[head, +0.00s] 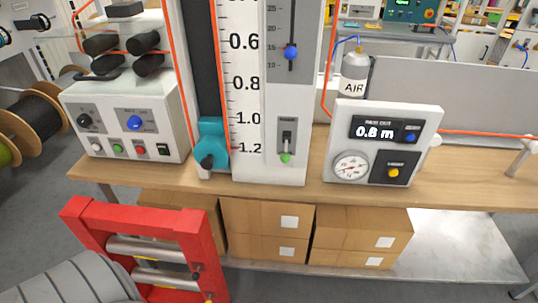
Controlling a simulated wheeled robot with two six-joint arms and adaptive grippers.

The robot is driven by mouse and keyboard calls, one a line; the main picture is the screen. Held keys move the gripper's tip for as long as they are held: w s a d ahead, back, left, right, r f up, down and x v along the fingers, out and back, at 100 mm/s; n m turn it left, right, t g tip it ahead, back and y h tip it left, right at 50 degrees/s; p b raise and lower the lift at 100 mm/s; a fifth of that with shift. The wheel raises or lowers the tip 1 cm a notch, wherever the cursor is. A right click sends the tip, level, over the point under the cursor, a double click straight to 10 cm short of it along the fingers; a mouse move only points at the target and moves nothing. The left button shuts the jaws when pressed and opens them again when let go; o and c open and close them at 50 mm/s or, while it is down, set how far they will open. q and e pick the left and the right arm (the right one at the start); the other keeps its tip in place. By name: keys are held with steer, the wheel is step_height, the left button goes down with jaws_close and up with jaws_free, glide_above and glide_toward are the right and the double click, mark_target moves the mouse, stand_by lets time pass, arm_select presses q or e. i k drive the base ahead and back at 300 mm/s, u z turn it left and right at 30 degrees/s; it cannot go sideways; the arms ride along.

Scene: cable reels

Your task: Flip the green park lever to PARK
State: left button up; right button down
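The green park lever (285,158) is a small green ball on a short stem. It sits at the low end of a dark slot in a grey plate (294,151) on the lower part of the tall grey panel (272,175). A small label above the slot is too small to read for sure. The lever points down, away from that label. Neither of my grippers shows in the head view, and nothing touches the lever.
A blue-knob slider (290,53) is above the lever. A teal clamp (212,143) stands left of the ruler, and a gauge box (384,143) reading 0.8 m stands to the right. A red frame (152,248) is in front at left. The space before the lever looks clear.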

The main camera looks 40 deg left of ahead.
mark_target(285, 157)
steer(key=u, duration=0.8)
steer(key=k, duration=0.3)
steer(key=z, duration=0.05)
